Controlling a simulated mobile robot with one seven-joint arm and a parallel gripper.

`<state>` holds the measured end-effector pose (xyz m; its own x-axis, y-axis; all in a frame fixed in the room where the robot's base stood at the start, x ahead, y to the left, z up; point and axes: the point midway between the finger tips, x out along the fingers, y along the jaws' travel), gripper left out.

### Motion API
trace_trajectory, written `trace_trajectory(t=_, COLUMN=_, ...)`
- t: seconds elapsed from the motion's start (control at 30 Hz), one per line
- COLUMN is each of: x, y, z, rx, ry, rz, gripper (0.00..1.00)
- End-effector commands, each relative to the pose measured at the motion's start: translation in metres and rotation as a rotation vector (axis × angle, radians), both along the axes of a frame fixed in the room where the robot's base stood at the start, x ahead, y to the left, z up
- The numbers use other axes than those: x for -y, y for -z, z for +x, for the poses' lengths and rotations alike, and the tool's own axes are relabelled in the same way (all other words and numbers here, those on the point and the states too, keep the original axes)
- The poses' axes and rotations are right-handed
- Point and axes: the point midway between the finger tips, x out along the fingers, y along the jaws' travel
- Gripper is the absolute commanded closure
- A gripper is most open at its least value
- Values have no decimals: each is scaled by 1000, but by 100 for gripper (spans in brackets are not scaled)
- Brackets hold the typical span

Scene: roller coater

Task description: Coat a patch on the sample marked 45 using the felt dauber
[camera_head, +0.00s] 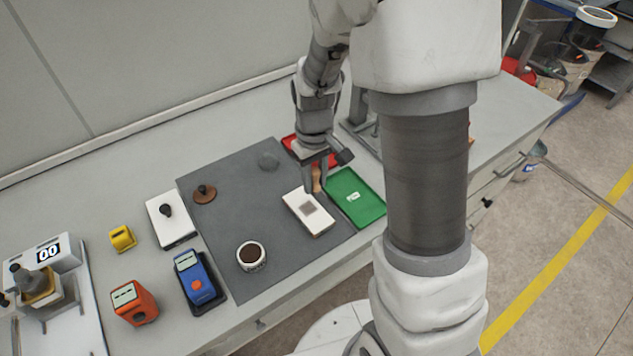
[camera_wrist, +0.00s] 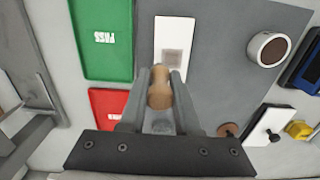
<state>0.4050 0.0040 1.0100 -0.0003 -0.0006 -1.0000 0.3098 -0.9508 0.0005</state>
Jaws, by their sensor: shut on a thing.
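My gripper (camera_head: 316,172) is shut on a wooden handle (camera_wrist: 159,90), with a finger on each side of it in the wrist view. The handle's lower end and any felt face are hidden. The white sample block (camera_head: 297,203) lies on the grey mat (camera_head: 235,205), with a grey-brown square patch (camera_wrist: 172,57) on its face. I cannot read a number on the sample. The handle is over or beside the sample's far end; I cannot tell if they touch. A white cup of dark brown liquid (camera_head: 251,254) stands on the mat.
A green tray marked PASS (camera_head: 371,211) lies right of the sample, and a red tray (camera_head: 289,140) behind my gripper. Left are a brown knobbed piece (camera_head: 204,193), a white block with black knob (camera_head: 160,230), and blue (camera_head: 190,262), orange (camera_head: 146,307) and yellow devices (camera_head: 121,240).

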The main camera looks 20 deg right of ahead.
Motion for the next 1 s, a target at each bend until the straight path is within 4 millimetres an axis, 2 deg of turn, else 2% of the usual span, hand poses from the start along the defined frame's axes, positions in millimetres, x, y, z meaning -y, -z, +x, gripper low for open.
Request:
trace_trajectory(t=0.1, x=-1, y=-15, z=3, rx=1, ry=0, rz=0, gripper=100)
trace_trajectory(t=0.33, x=-2, y=-31, z=5, rx=1, ry=1, rz=0, gripper=100)
trace_trajectory(t=0.9, x=-2, y=-31, z=6, rx=1, ry=2, rz=0, gripper=100)
trace_trajectory(t=1.0, x=-1, y=-26, z=9, rx=-1, ry=39, rz=0, gripper=100)
